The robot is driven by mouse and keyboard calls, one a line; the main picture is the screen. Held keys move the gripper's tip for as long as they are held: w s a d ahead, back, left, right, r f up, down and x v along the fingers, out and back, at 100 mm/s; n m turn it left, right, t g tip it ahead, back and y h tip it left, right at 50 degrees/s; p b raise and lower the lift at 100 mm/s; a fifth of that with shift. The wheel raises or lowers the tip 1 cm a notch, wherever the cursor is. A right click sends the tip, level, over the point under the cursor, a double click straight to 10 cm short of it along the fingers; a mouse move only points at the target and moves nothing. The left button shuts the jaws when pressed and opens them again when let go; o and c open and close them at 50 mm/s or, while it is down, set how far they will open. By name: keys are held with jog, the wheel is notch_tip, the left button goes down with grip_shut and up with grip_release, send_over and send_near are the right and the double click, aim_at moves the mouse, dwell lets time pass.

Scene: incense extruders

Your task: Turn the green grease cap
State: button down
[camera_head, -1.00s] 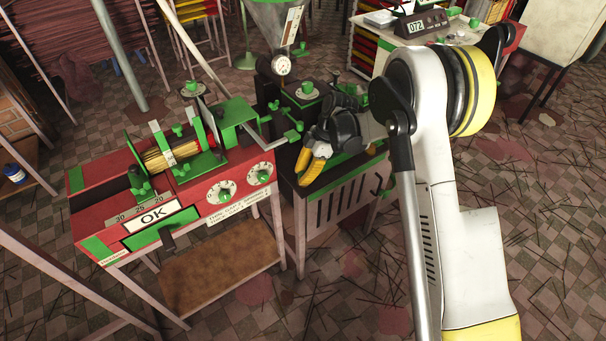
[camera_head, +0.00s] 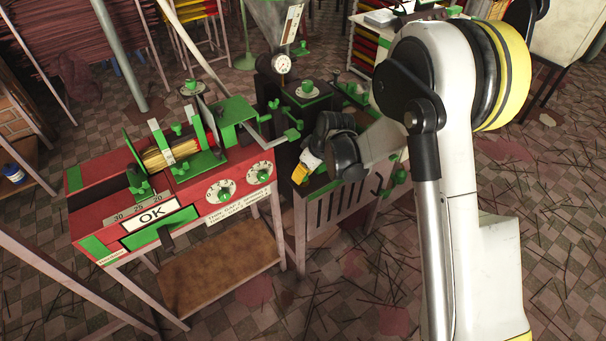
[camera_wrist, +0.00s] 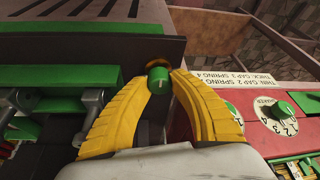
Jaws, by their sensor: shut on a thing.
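The green grease cap (camera_wrist: 158,80) shows in the wrist view as a small green cylinder with a pale line on its end and a brass part behind it. It sits against the dark side of the black machine. My gripper (camera_wrist: 160,78) has its yellow fingers on either side of the cap and is shut on it. In the head view my gripper (camera_head: 302,172) is at the left side of the black machine, near the red bench. The cap is hidden there.
The red bench (camera_head: 92,212) with white dials (camera_head: 221,191) stands close on the left. The black machine (camera_head: 310,103) carries a gauge (camera_head: 281,65), a hopper (camera_head: 270,20) and several green knobs. Open checkered floor lies in front.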

jog(key=m+t+h, duration=0.1)
jog(key=m, duration=0.3)
jog(key=shift+m, duration=0.3)
jog(key=m+h, duration=0.2)
jog(key=m, duration=0.3)
jog(key=shift+b, duration=0.4)
jog(key=shift+h, duration=0.3)
jog(key=c, duration=1.1)
grip_release()
jog(key=shift+c, duration=0.2)
jog(key=v, duration=1.2)
jog(key=shift+s, duration=0.25)
jog(key=shift+f, duration=0.1)
